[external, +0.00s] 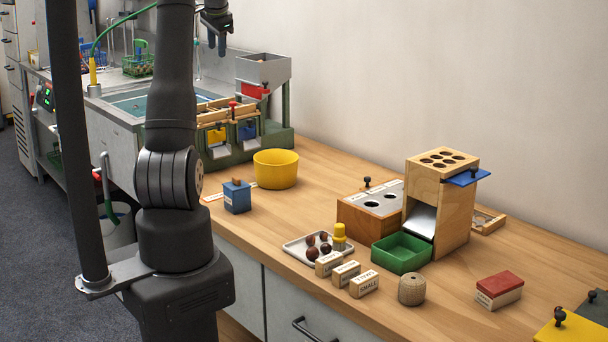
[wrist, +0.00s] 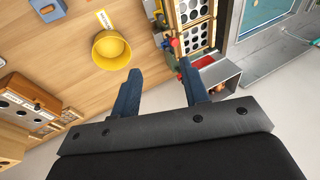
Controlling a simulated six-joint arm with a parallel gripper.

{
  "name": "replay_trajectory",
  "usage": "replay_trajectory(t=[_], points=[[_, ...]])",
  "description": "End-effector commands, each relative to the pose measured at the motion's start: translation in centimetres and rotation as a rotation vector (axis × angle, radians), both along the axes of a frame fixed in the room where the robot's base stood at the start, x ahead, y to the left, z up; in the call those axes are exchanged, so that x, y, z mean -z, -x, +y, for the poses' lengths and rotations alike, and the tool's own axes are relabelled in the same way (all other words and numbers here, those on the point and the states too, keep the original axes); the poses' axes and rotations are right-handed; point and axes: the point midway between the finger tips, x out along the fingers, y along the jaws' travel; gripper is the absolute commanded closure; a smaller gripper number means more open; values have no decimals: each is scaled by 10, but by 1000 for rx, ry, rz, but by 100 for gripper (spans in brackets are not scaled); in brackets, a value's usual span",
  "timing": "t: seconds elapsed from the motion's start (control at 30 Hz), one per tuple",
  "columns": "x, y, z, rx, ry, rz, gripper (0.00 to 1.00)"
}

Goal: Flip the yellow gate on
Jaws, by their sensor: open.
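A yellow panel (external: 216,136) sits on the left front of the green-framed sorting stand (external: 270,139), beside a blue panel (external: 248,131). A separate yellow plate (external: 570,328) with a black knob lies at the bottom right corner; I cannot tell which of the two is the gate. My gripper (external: 218,42) is open and empty, high above the stand's left part. In the wrist view my gripper (wrist: 158,75) shows both fingers apart with nothing between them. No yellow gate is clear there.
A metal hopper (external: 263,68) with a red flap (external: 255,90) stands over the stand. A yellow bowl (external: 276,168) and a blue box (external: 237,197) are in front. A wooden dispenser (external: 455,205), green tray (external: 402,254) and labelled blocks (external: 346,273) are farther right.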

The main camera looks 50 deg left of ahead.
Motion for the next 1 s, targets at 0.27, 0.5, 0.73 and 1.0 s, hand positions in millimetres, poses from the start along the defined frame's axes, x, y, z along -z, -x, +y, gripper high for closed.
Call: replay_trajectory(t=[0.27, 0.5, 0.73, 1.0], points=[[1, 0, 0, 0, 0, 0, 72], [8, -3, 3, -79, 18, -24, 72], [39, -15, 16, -443, 88, -135, 72], [77, -28, 30, -899, 164, -287, 72]])
